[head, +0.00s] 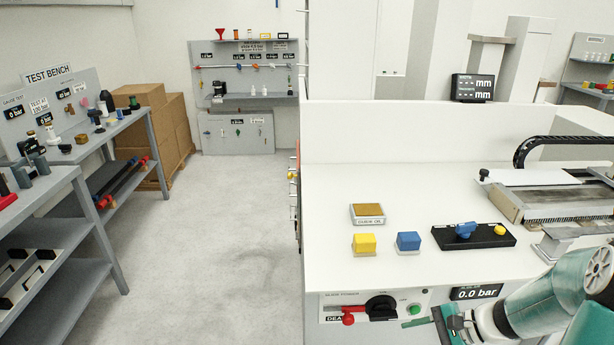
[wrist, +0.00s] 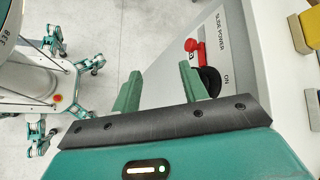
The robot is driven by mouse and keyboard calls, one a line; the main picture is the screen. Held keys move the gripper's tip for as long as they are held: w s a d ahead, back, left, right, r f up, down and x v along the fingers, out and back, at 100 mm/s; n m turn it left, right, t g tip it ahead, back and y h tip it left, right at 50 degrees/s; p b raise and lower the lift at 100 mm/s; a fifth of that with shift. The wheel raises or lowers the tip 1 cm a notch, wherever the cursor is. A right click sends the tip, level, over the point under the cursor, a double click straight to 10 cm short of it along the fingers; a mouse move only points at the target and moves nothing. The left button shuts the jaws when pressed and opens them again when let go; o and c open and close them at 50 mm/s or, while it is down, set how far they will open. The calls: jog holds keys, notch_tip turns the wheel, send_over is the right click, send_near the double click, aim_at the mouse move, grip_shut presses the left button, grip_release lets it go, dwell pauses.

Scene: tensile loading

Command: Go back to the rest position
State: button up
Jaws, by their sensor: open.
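My gripper (head: 428,322) is at the lower right of the head view, in front of the white machine's front panel (head: 440,298). In the wrist view my gripper (wrist: 158,88) has its two green fingers apart with nothing between them. Beyond the fingers, the wrist view shows pale floor and the panel marked SLIDE POWER with a red handle (wrist: 195,47) and a dark knob (wrist: 210,80). The red handle (head: 348,318) and black knob (head: 381,307) also show in the head view, left of my gripper. I cannot tell the exact gap to the panel.
A slide mechanism (head: 555,200) is at the right. Open floor (head: 220,240) lies left, before shelved benches.

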jog(key=s+a+r+n+h, duration=0.3)
jog(key=s+r+n, duration=0.1)
jog(key=r, duration=0.2)
jog(key=s+a+r+n+t+h, duration=0.1)
jog(key=s+a+r+n+h, duration=0.2)
jog(key=r, duration=0.4)
jog(key=s+a+r+n+t+h, duration=0.1)
jog(key=s+a+r+n+h, duration=0.2)
jog(key=s+r+n, duration=0.2)
notch_tip(320, 180, up, 2)
jog(key=shift+s+r+n+h, duration=0.2)
jog(key=shift+s+n+h, duration=0.2)
jog(key=shift+n, duration=0.2)
jog(key=shift+a, duration=0.1)
dwell(0.5)
